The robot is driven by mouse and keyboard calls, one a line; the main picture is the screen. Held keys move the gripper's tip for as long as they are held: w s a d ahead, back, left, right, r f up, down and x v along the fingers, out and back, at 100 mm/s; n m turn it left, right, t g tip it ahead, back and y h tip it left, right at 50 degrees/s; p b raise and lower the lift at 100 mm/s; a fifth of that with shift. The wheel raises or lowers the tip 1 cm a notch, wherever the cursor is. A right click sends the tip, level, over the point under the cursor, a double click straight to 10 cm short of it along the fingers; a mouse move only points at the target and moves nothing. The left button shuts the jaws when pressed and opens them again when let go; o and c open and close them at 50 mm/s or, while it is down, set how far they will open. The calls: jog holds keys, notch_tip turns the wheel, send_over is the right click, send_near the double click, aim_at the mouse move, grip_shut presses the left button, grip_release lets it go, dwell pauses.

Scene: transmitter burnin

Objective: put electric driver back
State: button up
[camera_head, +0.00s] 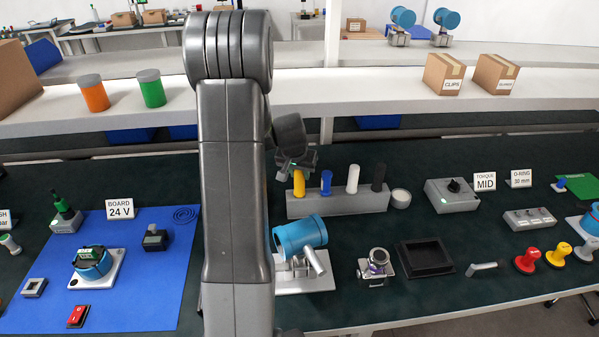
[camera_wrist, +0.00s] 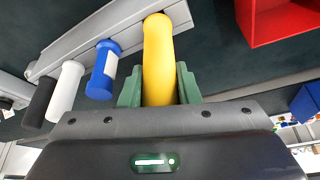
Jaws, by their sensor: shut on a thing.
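The yellow tool, which I take for the electric driver (camera_head: 299,184), is at the left end of the grey rack (camera_head: 340,203). My gripper (camera_head: 297,165) is shut on its upper part, above the rack. In the wrist view the yellow body (camera_wrist: 158,62) lies between the green fingers (camera_wrist: 158,88), and its far end overlaps the rack (camera_wrist: 110,22). I cannot tell how deep it sits there. A blue handle (camera_head: 326,183), a white handle (camera_head: 352,179) and a black handle (camera_head: 378,177) stand upright in the rack beside it.
A blue cylinder housing (camera_head: 299,235) stands in front of the rack. A grey round cup (camera_head: 400,198) is at the rack's right end. A black square tray (camera_head: 424,258) lies to the right. A red bin (camera_wrist: 275,20) shows in the wrist view. A blue mat (camera_head: 150,285) lies left.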

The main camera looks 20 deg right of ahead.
jog(key=shift+f, duration=0.2)
jog(key=o, duration=1)
jog(key=shift+o, duration=0.2)
jog(key=shift+r, duration=0.2)
jog(key=shift+r, duration=0.25)
jog(key=v, duration=1.1)
jog(key=shift+s+a+r+b, duration=0.15)
jog(key=shift+a+r+b, duration=0.1)
jog(key=shift+b, duration=0.1)
